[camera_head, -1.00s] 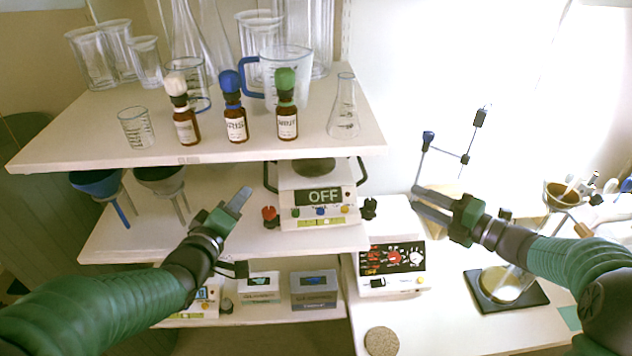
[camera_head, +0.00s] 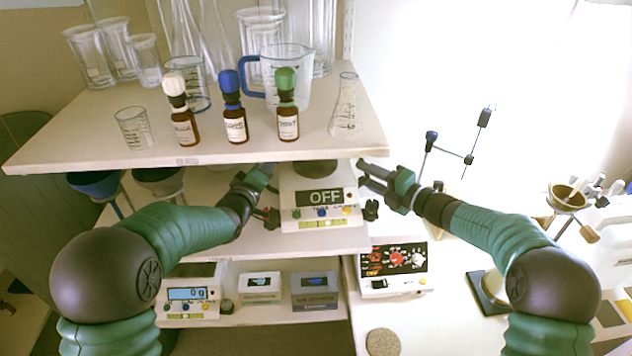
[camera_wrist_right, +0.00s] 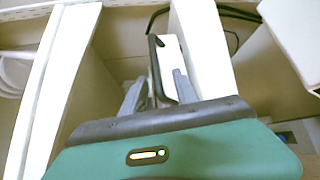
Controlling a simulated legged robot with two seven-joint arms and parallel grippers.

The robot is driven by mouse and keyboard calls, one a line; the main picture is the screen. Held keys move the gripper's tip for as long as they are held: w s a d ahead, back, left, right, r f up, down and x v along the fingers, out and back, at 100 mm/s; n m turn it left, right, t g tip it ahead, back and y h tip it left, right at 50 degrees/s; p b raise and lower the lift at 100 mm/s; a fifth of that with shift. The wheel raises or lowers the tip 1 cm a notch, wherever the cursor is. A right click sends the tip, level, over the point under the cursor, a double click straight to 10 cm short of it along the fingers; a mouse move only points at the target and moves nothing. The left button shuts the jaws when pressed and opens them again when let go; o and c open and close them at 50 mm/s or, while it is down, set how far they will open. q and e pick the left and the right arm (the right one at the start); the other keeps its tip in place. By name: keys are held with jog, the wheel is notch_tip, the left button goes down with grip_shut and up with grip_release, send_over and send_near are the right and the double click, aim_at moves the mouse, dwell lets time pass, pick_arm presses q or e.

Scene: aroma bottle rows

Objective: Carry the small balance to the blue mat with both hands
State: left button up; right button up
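The small balance (camera_head: 318,212), white with a dark display reading OFF, stands on the middle shelf. It has dark handles at its sides. My left gripper (camera_head: 264,178) is at its left side, close to the left handle; its finger gap is not clear. My right gripper (camera_head: 366,174) is at its right side, fingers apart. The right wrist view shows the black handle (camera_wrist_right: 154,68) between the two open fingers (camera_wrist_right: 158,92); I see no clear grip on it. I cannot make out a blue mat for certain.
The upper shelf (camera_head: 230,156) hangs close above both grippers and bears glassware and several capped bottles. Another balance (camera_head: 190,300) and two boxes sit on the lower shelf. A device with dials (camera_head: 393,268) and a round cork pad (camera_head: 382,342) are on the right table.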

pick_arm(q)
jog(key=shift+w+d, duration=0.1)
jog(key=shift+w, duration=0.05)
pick_arm(e)
jog(key=shift+w, duration=0.15)
pick_arm(q)
jog(key=shift+c, duration=0.3)
pick_arm(e)
jog(key=shift+c, duration=0.4)
pick_arm(q)
jog(key=c, duration=0.7)
pick_arm(e)
jog(key=c, duration=0.7)
pick_arm(q)
grip_shut()
pick_arm(e)
grip_shut()
pick_arm(q)
jog(key=shift+f, duration=0.15)
pick_arm(e)
jog(key=shift+f, duration=0.15)
